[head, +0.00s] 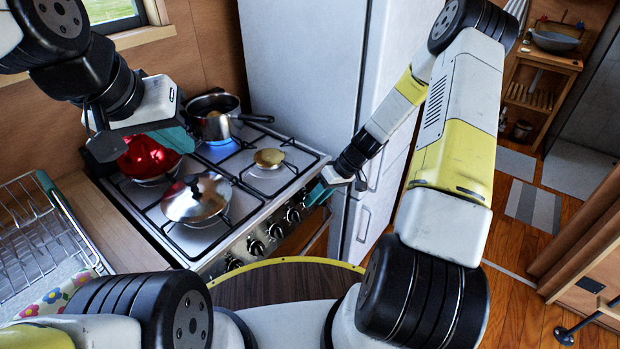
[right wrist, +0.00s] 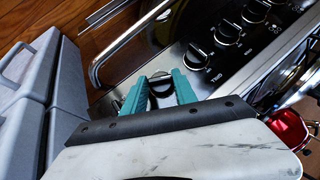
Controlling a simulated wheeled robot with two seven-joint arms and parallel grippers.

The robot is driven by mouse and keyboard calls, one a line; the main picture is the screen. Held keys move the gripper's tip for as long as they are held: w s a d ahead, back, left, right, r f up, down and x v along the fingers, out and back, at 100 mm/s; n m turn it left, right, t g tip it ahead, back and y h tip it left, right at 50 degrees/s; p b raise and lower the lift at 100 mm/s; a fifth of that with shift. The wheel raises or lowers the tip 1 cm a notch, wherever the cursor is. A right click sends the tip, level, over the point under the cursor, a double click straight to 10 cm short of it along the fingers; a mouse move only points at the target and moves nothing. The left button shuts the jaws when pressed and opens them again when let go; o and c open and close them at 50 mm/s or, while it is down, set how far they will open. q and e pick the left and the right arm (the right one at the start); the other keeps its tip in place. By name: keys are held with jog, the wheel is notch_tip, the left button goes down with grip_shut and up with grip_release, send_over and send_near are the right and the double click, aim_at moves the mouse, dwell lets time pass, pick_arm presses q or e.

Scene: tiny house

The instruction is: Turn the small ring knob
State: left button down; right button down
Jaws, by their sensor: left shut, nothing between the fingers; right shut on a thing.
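The stove's front panel (head: 265,243) carries a row of black knobs. My right gripper (head: 317,193) is at the panel's right end, at the endmost knob. In the right wrist view its teal fingers (right wrist: 159,80) are on both sides of that knob (right wrist: 161,88), shut on it. The fingers hide part of the knob, and no label shows that it is the small ring knob. Another knob (right wrist: 197,56) is beside it, untouched. My left gripper (head: 175,140) is shut and empty, above the stove near the red pot.
A red pot (head: 148,158), a lidded pan (head: 196,199) and a saucepan (head: 215,117) stand on the stove. A blue flame (head: 222,145) shows by the saucepan. The front right burner (head: 269,157) is bare. A fridge (head: 300,60) stands behind, and a dish rack (head: 40,235) is at left.

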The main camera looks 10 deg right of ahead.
jog(key=m+y, duration=0.2)
jog(key=y, duration=0.1)
jog(key=f+m+g+y, duration=0.1)
jog(key=m+y, duration=0.2)
jog(key=d+m+y, duration=0.1)
jog(key=m+y, duration=0.1)
jog(key=y, duration=0.1)
jog(key=shift+w+f+m+g, duration=0.2)
jog(key=shift+m+g, duration=0.1)
jog(key=shift+m, duration=0.1)
dwell(0.6)
jog(key=c, duration=1)
grip_release()
jog(key=shift+d, duration=0.1)
jog(key=v, duration=0.7)
jog(key=shift+d, duration=0.35)
jog(key=shift+r, duration=0.1)
